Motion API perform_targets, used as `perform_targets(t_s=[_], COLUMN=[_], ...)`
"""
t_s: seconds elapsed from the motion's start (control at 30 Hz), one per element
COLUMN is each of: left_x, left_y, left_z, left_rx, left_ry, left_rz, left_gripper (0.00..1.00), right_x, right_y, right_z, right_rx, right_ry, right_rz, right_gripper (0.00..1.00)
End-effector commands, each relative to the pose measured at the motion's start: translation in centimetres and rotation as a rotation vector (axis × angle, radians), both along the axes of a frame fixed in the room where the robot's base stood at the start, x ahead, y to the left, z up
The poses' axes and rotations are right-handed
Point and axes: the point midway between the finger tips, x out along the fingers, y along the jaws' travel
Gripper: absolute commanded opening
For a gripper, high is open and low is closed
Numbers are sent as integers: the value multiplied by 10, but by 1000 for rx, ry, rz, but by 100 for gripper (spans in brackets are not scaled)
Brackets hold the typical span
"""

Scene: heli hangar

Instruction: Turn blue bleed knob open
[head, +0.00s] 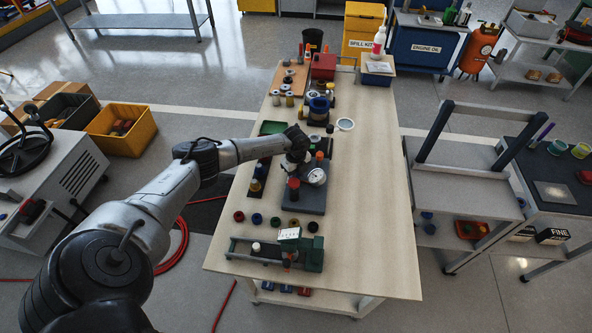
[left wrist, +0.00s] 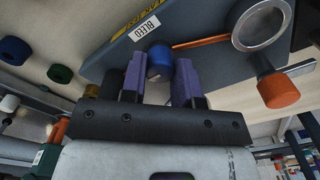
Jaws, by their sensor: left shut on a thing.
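The blue bleed knob (left wrist: 160,62) sits between the two purple fingers of my left gripper (left wrist: 162,80) in the left wrist view. The gripper is shut on it. A white BLEED label (left wrist: 144,29) is on the grey-blue plate (left wrist: 105,68) beside the knob. In the head view my left gripper (head: 297,142) reaches over the workbench at the far side of the gauge fixture (head: 312,200), and the blue knob cannot be made out there. My right gripper is not in view.
A round gauge (head: 317,177) and a red knob (head: 293,184) stand on the fixture. The left wrist view shows an orange knob (left wrist: 278,91) and an orange rod (left wrist: 202,41) nearby. Several coloured caps (head: 257,218) lie in front. The right side of the workbench (head: 372,215) is clear.

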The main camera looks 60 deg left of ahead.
Motion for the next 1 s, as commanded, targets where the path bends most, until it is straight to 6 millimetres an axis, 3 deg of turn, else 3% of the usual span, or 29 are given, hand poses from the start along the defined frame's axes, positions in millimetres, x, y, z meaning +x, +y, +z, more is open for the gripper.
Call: perform_targets(t_s=[0.6,0.63,0.87,1.0], left_x=[0,0,0,0], left_y=[0,0,0,0], left_z=[0,0,0,0], left_rx=[-1,0,0,0], left_ry=[-1,-1,0,0], left_rz=[32,32,31,31], left_gripper=[5,32,54,54], right_x=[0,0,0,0], right_y=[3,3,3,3], right_z=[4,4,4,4], right_rx=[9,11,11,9], right_ry=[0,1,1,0], right_rz=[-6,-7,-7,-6], right_gripper=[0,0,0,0])
